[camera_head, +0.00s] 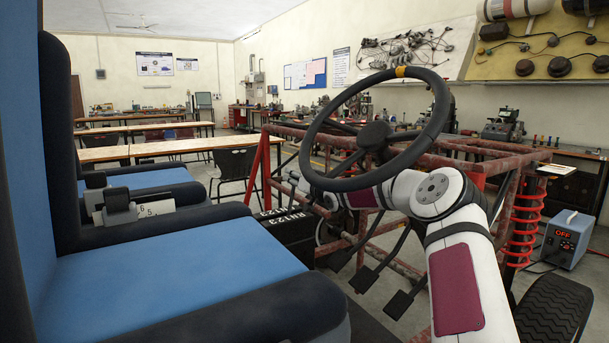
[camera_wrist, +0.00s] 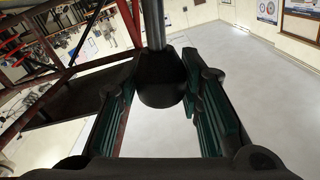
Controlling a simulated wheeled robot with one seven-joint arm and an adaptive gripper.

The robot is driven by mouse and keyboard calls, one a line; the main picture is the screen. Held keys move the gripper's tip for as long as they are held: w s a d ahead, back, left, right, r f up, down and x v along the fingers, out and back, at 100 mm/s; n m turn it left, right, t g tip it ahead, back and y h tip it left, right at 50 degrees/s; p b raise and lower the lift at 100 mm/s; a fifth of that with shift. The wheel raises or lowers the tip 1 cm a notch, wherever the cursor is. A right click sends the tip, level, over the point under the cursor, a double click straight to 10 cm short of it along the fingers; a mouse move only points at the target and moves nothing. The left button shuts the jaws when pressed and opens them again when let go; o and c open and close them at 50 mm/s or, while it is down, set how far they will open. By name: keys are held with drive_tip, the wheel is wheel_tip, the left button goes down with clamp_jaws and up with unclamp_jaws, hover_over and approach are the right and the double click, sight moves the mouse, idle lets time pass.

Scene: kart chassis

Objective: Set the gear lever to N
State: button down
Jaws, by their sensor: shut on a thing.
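In the wrist view, the gear lever shows as a metal shaft (camera_wrist: 153,24) with a dark knob (camera_wrist: 160,84) at its end. My gripper (camera_wrist: 161,98) has its green-padded fingers on either side of the knob and is shut on it. In the head view, my white arm reaches past the steering wheel into the kart, and the lever and my fingers cannot be made out there.
The steering wheel (camera_head: 308,128) stands close above my arm. The rusty red kart frame (camera_head: 521,190), pedals (camera_head: 398,304) and blue seat (camera_head: 185,270) surround the area. A blue-grey box with a red OFF display (camera_head: 567,240) sits on the floor at right.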

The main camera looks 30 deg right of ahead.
drive_tip(key=shift+a+f, duration=0.1)
drive_tip(key=shift+a, duration=0.1)
drive_tip(key=c, duration=1.1)
unclamp_jaws()
drive_tip(key=shift+s, duration=0.5)
drive_tip(key=s, duration=1.1)
drive_tip(key=shift+d, duration=0.2)
drive_tip(key=shift+s, duration=0.1)
